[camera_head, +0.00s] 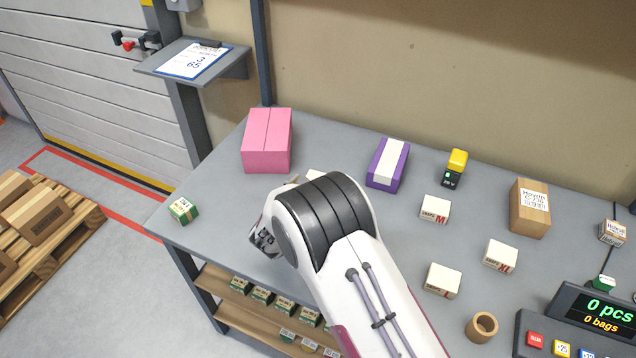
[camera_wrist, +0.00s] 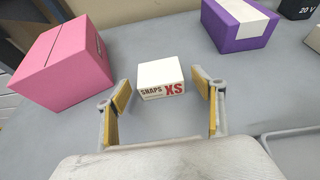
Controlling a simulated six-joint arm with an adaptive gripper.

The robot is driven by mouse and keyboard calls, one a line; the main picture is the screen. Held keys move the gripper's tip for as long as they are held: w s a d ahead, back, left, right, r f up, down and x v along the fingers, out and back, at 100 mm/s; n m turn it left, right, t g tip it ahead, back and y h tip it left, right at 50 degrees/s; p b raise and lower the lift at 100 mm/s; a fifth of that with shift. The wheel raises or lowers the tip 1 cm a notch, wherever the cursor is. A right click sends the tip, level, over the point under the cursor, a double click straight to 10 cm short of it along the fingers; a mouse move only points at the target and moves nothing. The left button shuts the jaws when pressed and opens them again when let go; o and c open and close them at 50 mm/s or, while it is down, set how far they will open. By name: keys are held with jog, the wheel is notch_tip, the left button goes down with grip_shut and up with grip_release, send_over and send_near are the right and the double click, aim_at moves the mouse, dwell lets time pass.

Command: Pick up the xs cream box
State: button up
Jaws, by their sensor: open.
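The xs cream box (camera_wrist: 160,76) lies on the grey table in the wrist view, with "SNAPS XS" in print on its near face. My gripper (camera_wrist: 165,98) is open, its two yellow-padded fingers on either side of the space just in front of the box. The box is not gripped. In the head view only a small part of the cream box (camera_head: 314,174) shows behind my arm, and my gripper (camera_head: 264,236) is mostly hidden by my wrist.
A pink box (camera_head: 266,143) stands left of the cream box, and a purple box (camera_head: 387,165) with a white band stands right. Several other cream boxes, one marked M (camera_head: 435,209), lie further right. A green box (camera_head: 183,210) sits near the table's left edge.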

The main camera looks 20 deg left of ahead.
jog(key=shift+x, duration=1.6)
jog(key=c, duration=1.2)
